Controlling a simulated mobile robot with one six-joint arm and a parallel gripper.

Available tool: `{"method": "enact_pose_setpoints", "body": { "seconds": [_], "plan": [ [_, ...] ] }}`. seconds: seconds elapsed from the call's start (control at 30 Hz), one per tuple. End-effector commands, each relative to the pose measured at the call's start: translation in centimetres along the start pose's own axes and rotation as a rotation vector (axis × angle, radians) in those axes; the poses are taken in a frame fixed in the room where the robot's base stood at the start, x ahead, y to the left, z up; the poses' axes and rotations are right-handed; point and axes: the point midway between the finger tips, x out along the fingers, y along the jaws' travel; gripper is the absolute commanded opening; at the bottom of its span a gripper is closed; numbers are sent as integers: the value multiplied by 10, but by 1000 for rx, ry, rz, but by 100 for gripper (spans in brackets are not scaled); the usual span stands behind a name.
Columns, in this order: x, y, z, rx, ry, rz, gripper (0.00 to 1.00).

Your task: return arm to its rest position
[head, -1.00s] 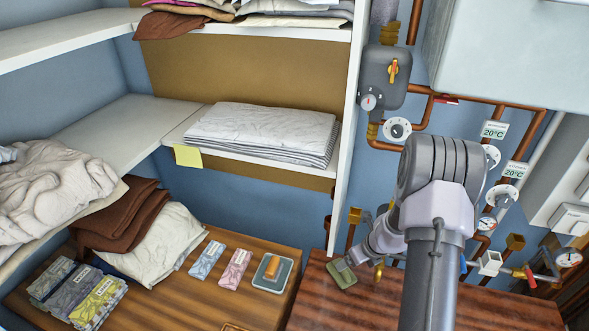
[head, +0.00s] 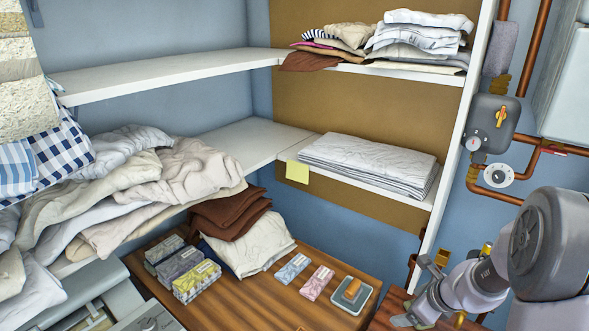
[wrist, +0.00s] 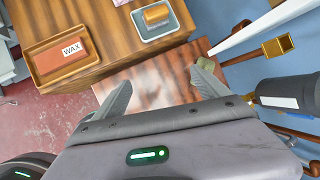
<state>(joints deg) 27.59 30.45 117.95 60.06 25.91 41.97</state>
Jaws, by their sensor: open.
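My arm shows at the lower right of the head view, bent, with my gripper (head: 416,293) at its left end, close above the brown wooden surface (wrist: 155,80). In the wrist view my gripper (wrist: 160,88) has its two grey fingers spread wide. Nothing is between them; only the wooden surface shows below. A small greenish patch shows at the right fingertip, and I cannot tell what it is.
A wooden table holds an orange block on a grey tray (head: 367,303) and several small packets. A WAX box (wrist: 68,53) lies in a wooden tray. A shelf wall (head: 459,130), copper pipes (head: 529,160) and a valve box (head: 490,122) stand near my arm. Shelves carry folded linen (head: 370,160).

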Motion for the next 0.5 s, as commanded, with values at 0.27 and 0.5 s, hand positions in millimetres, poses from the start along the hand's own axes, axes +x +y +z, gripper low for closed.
{"method": "enact_pose_setpoints", "body": {
  "seconds": [0.27,0.5],
  "plan": [
    [-101,101,92,-800,-115,14,84],
    [-188,242,61,-1741,-85,-7,84]
  ]
}}
